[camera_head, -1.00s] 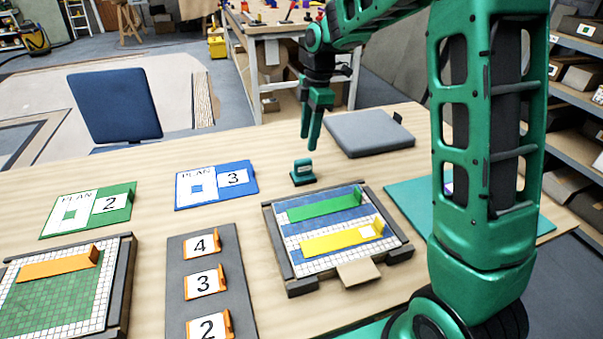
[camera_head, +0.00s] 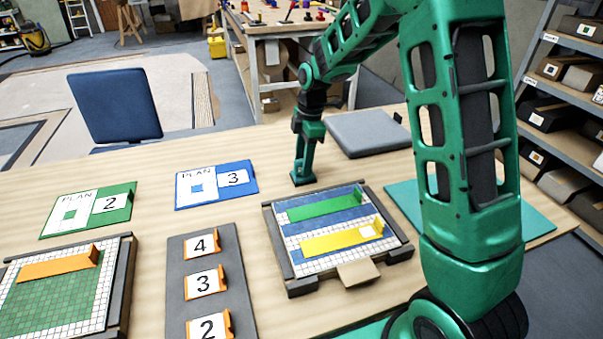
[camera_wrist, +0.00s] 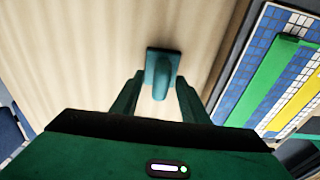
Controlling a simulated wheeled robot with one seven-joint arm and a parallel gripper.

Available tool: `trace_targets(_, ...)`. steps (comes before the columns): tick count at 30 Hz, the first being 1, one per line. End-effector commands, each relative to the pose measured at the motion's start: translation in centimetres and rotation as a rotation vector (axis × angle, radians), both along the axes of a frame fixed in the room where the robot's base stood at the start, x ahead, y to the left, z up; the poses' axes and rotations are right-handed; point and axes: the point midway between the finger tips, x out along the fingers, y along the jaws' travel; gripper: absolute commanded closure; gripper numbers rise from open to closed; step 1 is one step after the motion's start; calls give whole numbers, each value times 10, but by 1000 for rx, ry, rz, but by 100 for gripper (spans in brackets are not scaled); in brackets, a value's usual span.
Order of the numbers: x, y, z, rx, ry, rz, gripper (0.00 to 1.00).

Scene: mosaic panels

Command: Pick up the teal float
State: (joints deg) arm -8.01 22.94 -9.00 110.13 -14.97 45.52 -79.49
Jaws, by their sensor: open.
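The teal float (camera_wrist: 163,72) rests on the wooden table, its handle upward. It lies in the wrist view just beyond and between my fingers. My gripper (camera_wrist: 156,93) is open, with one finger on each side of the float's handle; I cannot tell whether either touches it. In the head view my gripper (camera_head: 303,172) points down over the float's spot, just behind the left rear of the mosaic tray, and hides most of the float.
The mosaic tray (camera_head: 290,283) with a green and a yellow strip stands close by. A blue plan card (camera_head: 217,185) lies to the left, a grey pad (camera_head: 367,133) behind right. A grey board (camera_head: 200,252) with numbered cards is in front left. Bare table surrounds the float.

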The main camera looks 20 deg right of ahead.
Motion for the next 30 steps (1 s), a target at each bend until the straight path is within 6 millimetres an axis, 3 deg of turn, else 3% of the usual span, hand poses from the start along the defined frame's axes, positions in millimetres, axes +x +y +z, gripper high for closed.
trace_targets(2, 0, 0, 0, 0, 0, 0, 62)
trace_targets(7, 0, 0, 0, 0, 0, -1, 100)
trace_targets(20, 1, 0, 5, 0, -2, -1, 100)
trace_targets(30, -3, 6, 46, 1, -2, 3, 100)
